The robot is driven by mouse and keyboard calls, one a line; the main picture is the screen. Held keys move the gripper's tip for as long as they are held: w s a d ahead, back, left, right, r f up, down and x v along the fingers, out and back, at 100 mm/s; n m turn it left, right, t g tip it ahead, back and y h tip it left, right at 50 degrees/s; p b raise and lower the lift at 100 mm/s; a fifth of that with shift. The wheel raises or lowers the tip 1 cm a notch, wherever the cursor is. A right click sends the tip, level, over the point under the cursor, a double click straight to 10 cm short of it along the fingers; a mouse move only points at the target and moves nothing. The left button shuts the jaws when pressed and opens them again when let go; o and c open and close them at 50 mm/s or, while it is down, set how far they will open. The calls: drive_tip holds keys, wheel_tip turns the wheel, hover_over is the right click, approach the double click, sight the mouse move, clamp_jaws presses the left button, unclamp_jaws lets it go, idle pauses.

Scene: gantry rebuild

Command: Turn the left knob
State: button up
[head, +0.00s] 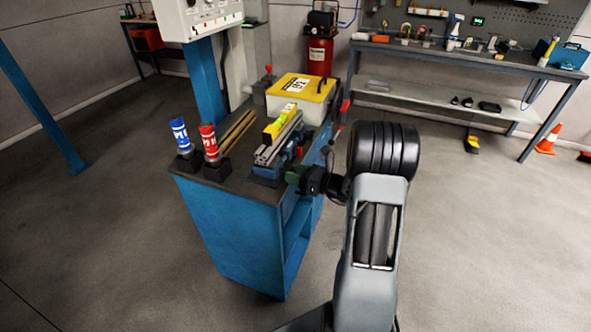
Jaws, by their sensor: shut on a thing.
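A white control panel (206,14) at the top left has small dark controls on its face. They are too small for me to make out a left knob for sure. My gripper (299,178) is at the right edge of the blue workbench, beside the blue vise (268,172), far in front of and below the panel. It is shut on a small dark green thing (292,177). The fingers are tiny and dark here, and I cannot tell what that thing is or whether it touches the vise.
The blue workbench (233,240) carries a blue can (179,134), a red can (208,141), an aluminium profile with a yellow level (277,124), and a yellow-lidded case (303,87). A blue post (208,80) stands below the panel.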

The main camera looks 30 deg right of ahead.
drive_tip(key=o, duration=0.6)
drive_tip(key=shift+o, duration=0.2)
drive_tip(key=shift+d, duration=0.1)
drive_tip(key=b+v, duration=0.1)
drive_tip(key=v, duration=1.2)
drive_tip(key=shift+s+d, duration=0.2)
drive_tip(key=shift+s, duration=0.15)
